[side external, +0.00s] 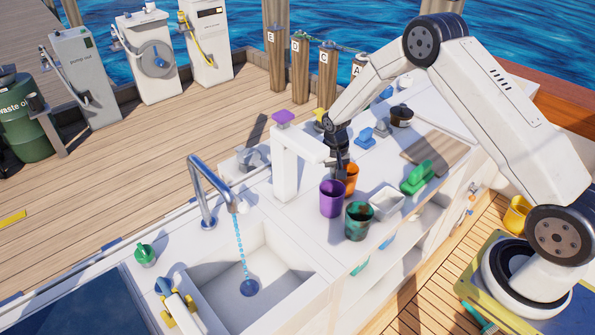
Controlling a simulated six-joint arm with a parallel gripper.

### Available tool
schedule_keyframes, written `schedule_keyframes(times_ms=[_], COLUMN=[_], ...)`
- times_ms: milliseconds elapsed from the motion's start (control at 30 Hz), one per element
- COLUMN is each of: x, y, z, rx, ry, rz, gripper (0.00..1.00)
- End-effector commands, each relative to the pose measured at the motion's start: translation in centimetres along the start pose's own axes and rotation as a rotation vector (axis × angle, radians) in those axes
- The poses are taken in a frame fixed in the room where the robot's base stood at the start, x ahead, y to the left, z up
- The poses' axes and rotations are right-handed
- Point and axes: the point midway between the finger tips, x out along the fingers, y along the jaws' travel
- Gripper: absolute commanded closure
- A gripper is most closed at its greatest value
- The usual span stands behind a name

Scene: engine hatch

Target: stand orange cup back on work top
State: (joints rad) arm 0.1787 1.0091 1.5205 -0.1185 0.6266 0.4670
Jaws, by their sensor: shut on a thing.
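The orange cup (351,177) is in the side external view, on or just above the white work top (318,238). It looks upright. The purple cup in front hides its lower part, so I cannot tell whether its base touches the top. My gripper (341,165) points down at the cup's left side and is shut on it. The fingertips are small and partly hidden behind the purple cup.
A purple cup (331,199) and a dark green-and-brown cup (358,221) stand close in front. A white dish (386,202) and a green-handled tool (418,177) lie to the right. A white post (285,172) stands close left, beside the sink (266,280) and tap (196,190).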

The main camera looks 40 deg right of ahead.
Motion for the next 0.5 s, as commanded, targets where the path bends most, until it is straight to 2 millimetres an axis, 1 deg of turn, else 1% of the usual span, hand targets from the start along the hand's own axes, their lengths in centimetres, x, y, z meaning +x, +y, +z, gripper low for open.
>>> schedule_keyframes(times_ms=[433,467,500], x=[0.37,0.41,0.38], y=[-0.04,-0.04,-0.04], z=[-0.03,-0.03,-0.03], rx=[0.000,0.000,0.000], ry=[0.001,0.001,0.001], rz=[0.000,0.000,-0.001], gripper=[1.00,0.91,0.79])
